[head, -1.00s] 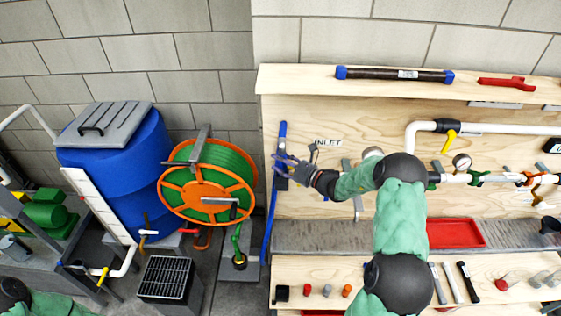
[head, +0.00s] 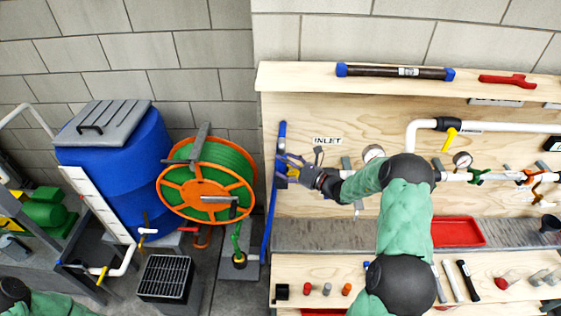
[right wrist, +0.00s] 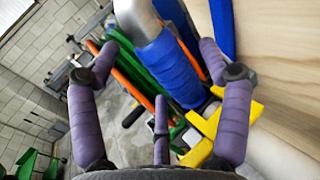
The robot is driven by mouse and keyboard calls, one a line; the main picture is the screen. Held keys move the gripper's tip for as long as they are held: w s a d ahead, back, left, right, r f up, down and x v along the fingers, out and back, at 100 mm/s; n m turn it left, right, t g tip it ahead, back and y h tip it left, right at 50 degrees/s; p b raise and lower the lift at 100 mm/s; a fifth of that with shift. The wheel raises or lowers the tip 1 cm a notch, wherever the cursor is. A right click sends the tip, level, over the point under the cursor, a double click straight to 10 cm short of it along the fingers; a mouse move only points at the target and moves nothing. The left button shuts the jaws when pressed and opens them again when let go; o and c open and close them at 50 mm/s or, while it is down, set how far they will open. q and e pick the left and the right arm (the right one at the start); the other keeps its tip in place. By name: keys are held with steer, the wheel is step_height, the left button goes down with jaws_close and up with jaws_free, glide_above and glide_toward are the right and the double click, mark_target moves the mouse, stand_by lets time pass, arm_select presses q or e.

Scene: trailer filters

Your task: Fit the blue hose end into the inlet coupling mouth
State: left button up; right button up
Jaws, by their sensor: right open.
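The blue hose (head: 268,225) hangs at the left edge of the plywood panel, with a blue length showing above my right gripper (head: 284,168). In the right wrist view, a thick blue ribbed sleeve (right wrist: 172,68) on a grey bent tube stands between my spread purple fingers (right wrist: 160,108), apart from them as far as I can see. My right gripper is open. Yellow parts (right wrist: 222,128) and a white pipe end (right wrist: 282,155) show low on the right there. I cannot make out the coupling mouth for certain; the INLET label (head: 327,141) is right of the gripper. My left gripper is out of view.
The orange hose reel (head: 207,190) and blue barrel (head: 120,165) stand to the left. The panel carries white pipes (head: 490,128) and gauges on the right. A red tray (head: 458,232) and several small tools lie below. Bare plywood lies around the INLET label.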

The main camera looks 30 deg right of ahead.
steer(key=v, duration=1)
steer(key=shift+r, duration=0.1)
